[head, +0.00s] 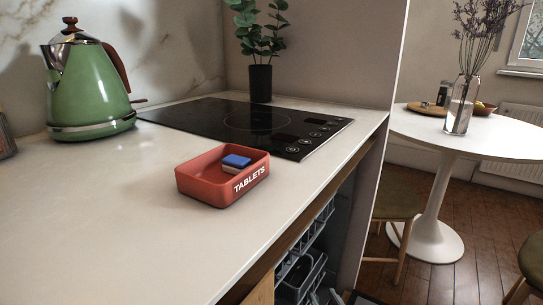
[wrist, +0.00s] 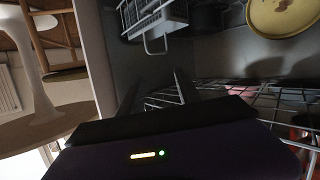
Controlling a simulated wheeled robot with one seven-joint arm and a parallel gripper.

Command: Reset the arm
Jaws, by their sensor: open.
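My gripper (wrist: 157,90) shows in the wrist view as two dark fingers, spread apart with nothing between them. It is at the open dishwasher, with a wire rack (wrist: 250,95) to the right of the fingers. A grey cutlery basket (wrist: 155,20) is beyond the fingertips, near the top of the picture. My arm and gripper do not show in the head view. There, the dishwasher racks (head: 303,262) show below the counter edge, partly hidden by the worktop.
A red tablets box (head: 205,190) holding a blue-and-white tablet (head: 236,161) stands on the counter (head: 90,220), near a green kettle (head: 90,85) and black hob (head: 225,122). A yellow round dish (wrist: 285,14) is in the dishwasher. A white table (head: 480,133) stands right.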

